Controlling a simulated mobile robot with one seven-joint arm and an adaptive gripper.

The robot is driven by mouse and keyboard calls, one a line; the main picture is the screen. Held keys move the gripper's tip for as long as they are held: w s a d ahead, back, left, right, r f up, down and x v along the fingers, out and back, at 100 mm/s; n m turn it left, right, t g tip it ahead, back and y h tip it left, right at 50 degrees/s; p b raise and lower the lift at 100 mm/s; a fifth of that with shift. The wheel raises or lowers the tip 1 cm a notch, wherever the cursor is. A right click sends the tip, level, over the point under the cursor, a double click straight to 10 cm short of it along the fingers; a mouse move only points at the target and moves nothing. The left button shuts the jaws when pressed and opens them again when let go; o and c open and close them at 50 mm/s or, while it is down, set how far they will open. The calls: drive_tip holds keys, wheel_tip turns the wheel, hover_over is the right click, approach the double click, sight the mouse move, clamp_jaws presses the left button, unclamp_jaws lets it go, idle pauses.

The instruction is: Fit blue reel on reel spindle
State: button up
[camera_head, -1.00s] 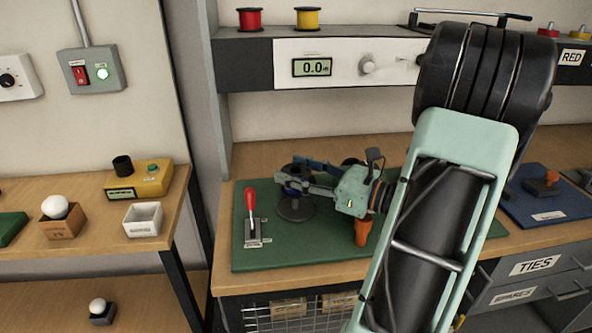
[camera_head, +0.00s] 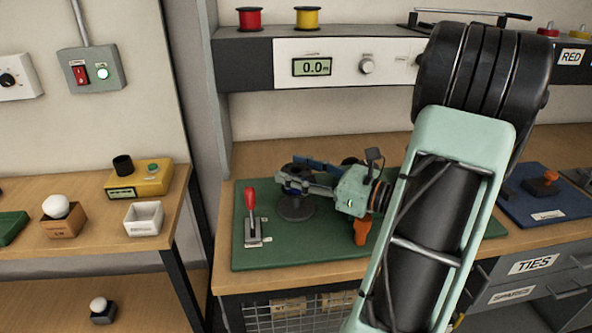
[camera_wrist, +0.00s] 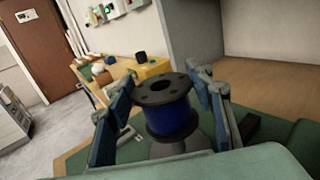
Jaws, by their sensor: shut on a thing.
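The blue reel (camera_wrist: 172,118) has dark flanges, the top one with a centre hole. In the wrist view it stands between the two fingers of my gripper (camera_wrist: 165,105), which is shut on it. In the head view my gripper (camera_head: 299,178) is over the left part of the green mat, with the reel mostly hidden behind its fingers. A grey round base (camera_head: 296,209), seemingly the reel spindle's, is directly below. A grey part (camera_wrist: 166,150) also shows under the reel in the wrist view. I cannot tell whether the reel is around the spindle or above it.
A red-handled toggle clamp (camera_head: 252,215) stands left of the base on the green mat (camera_head: 290,255). An orange object (camera_head: 362,232) is below my wrist. Red (camera_head: 250,18) and yellow (camera_head: 307,17) reels sit on the shelf above. The mat's front is clear.

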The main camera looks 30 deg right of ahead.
drive_tip(key=shift+r, duration=0.1)
drive_tip(key=shift+r+p, duration=1.05)
drive_tip(key=shift+p, duration=0.1)
drive_tip(key=shift+f+b, duration=0.3)
drive_tip(key=shift+f, duration=0.9)
drive_tip(key=shift+c, duration=0.2)
idle(1.8)
drive_tip(key=shift+r, duration=0.1)
drive_tip(key=shift+r+p, duration=1.05)
drive_tip(key=shift+p, duration=0.05)
drive_tip(key=shift+f+b, duration=0.9)
drive_tip(key=shift+f, duration=0.7)
idle(0.8)
